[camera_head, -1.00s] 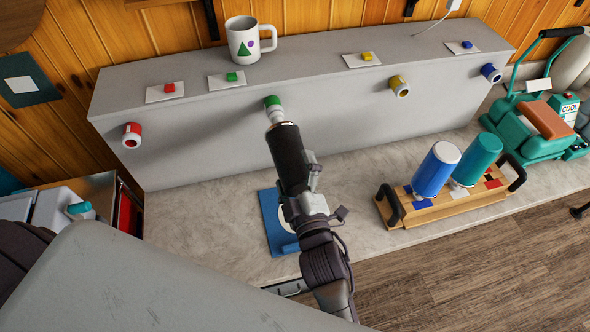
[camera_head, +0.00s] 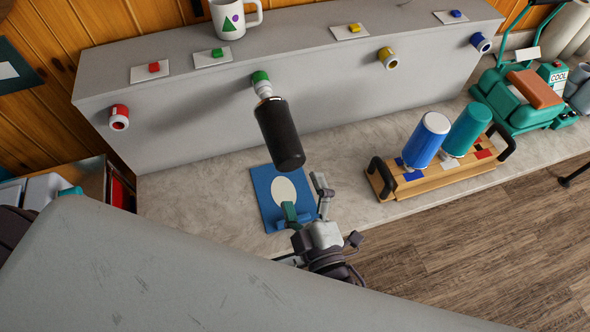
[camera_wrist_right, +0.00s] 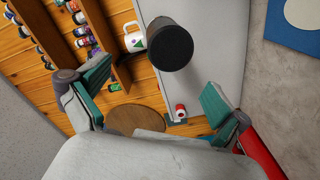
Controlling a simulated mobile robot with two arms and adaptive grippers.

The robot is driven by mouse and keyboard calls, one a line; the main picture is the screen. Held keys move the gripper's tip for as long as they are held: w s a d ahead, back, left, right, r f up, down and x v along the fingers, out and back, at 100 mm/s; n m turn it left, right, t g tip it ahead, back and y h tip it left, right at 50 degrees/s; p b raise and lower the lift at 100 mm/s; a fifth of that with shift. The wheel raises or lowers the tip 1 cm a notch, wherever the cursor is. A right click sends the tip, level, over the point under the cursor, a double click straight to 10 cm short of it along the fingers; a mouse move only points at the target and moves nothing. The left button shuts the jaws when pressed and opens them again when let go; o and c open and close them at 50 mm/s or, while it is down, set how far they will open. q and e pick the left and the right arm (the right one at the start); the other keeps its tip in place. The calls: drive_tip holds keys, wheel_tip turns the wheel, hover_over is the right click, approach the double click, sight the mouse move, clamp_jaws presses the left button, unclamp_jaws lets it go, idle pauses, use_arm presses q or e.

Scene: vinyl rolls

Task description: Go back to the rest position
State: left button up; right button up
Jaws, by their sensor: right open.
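My right gripper (camera_head: 305,203) is open and empty, low in the middle of the head view, in front of the blue mat with a white oval (camera_head: 265,203). A black roll (camera_head: 279,135) sticks out from the green-ringed holder (camera_head: 261,80) on the grey block's front face. The roll is apart from my fingers. In the right wrist view the black roll (camera_wrist_right: 170,45) shows beyond and between my two spread teal fingers (camera_wrist_right: 155,93). My left gripper is not in view.
The grey block (camera_head: 330,85) carries colored buttons and a mug (camera_head: 231,18). A wooden tray (camera_head: 425,181) holds a blue roll (camera_head: 427,140) and a teal roll (camera_head: 468,130) at right. A green machine (camera_head: 520,97) stands beyond it. The counter between mat and tray is bare.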

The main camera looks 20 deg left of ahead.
drive_tip(key=shift+s+d, duration=0.2)
drive_tip(key=shift+s, duration=0.15)
idle(0.3)
drive_tip(key=s+d+f+m+g+h+b, duration=0.2)
drive_tip(key=d+f, duration=0.2)
drive_tip(key=f, duration=1)
drive_tip(key=s+d+f+m+g+h+b, duration=0.1)
drive_tip(key=d+f+m+g+h+b, duration=0.2)
drive_tip(key=f, duration=1)
drive_tip(key=s+d+f+m+g+h+b, duration=0.15)
drive_tip(key=d+f, duration=0.35)
drive_tip(key=f, duration=0.9)
drive_tip(key=s+d+f+m+g+h+b, duration=0.3)
drive_tip(key=s+d+f+m+g, duration=0.4)
drive_tip(key=s+d+f, duration=1.2)
wheel_tip(320, 180, down, 4)
drive_tip(key=s+m+b, duration=0.1)
drive_tip(key=s+m, duration=0.1)
drive_tip(key=shift+s+r+b, duration=0.2)
drive_tip(key=shift+s+b, duration=0.15)
drive_tip(key=shift+s, duration=0.05)
drive_tip(key=shift+m+g+h, duration=0.25)
